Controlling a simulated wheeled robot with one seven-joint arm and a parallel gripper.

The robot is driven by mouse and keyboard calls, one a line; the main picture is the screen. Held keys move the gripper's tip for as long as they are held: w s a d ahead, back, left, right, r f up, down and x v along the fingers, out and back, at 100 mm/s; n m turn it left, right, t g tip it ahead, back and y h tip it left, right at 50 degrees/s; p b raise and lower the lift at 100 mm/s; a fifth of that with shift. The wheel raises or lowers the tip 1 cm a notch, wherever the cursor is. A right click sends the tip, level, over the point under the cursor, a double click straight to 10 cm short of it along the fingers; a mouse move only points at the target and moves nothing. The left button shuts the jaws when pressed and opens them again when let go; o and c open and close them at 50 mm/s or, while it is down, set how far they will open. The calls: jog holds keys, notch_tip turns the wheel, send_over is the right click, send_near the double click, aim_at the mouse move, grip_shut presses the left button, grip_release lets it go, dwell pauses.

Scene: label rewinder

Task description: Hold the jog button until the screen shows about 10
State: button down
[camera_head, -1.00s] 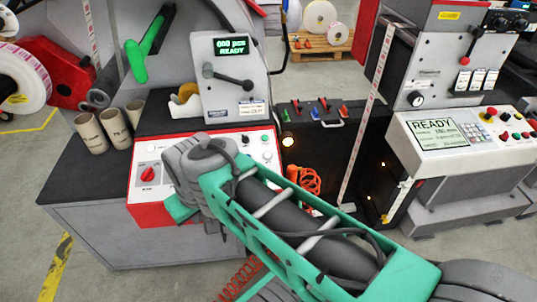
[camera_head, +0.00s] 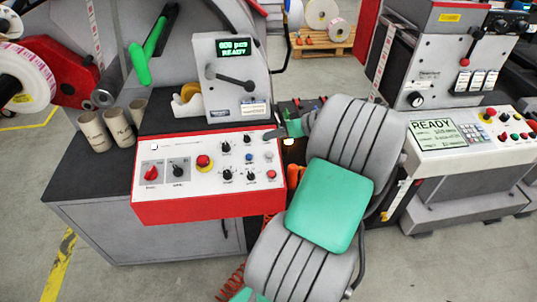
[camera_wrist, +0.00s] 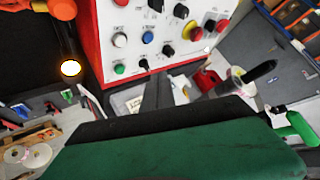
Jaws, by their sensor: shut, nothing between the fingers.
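The rewinder's screen (camera_head: 233,47) shows green text that appears to read 000 pcs, READY. Below it, the red-edged control panel (camera_head: 220,196) carries a blue button (camera_head: 249,157), a white button (camera_head: 268,156), a green button (camera_head: 247,139) and a red button (camera_head: 271,174). The labels are too small to read, so I cannot tell which is the jog button. My gripper (camera_head: 272,134) is at the panel's back right corner, partly hidden by my arm. In the wrist view its shut, empty fingers (camera_wrist: 157,92) point toward the panel, apparently clear of the blue button (camera_wrist: 147,37).
A red and yellow stop button (camera_head: 203,161) and black knobs sit on the same panel. Cardboard cores (camera_head: 93,132) stand left of it. A second machine's panel (camera_head: 470,136) stands at the right. A lever (camera_head: 235,81) sticks out under the screen.

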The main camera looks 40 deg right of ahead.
aim_at(269, 155)
jog(key=f+b, duration=0.2)
jog(key=w+d+f+b, duration=0.1)
jog(key=f+b, duration=0.1)
jog(key=f, duration=0.1)
jog(key=w+f+b, duration=0.1)
jog(key=f+b, duration=0.1)
jog(key=f, duration=0.1)
jog(key=shift+d+f, duration=0.2)
jog(key=shift+f, duration=0.05)
jog(key=shift+f, duration=0.1)
dwell(1.8)
jog(key=shift+w+f, duration=0.1)
jog(key=shift+f, duration=0.2)
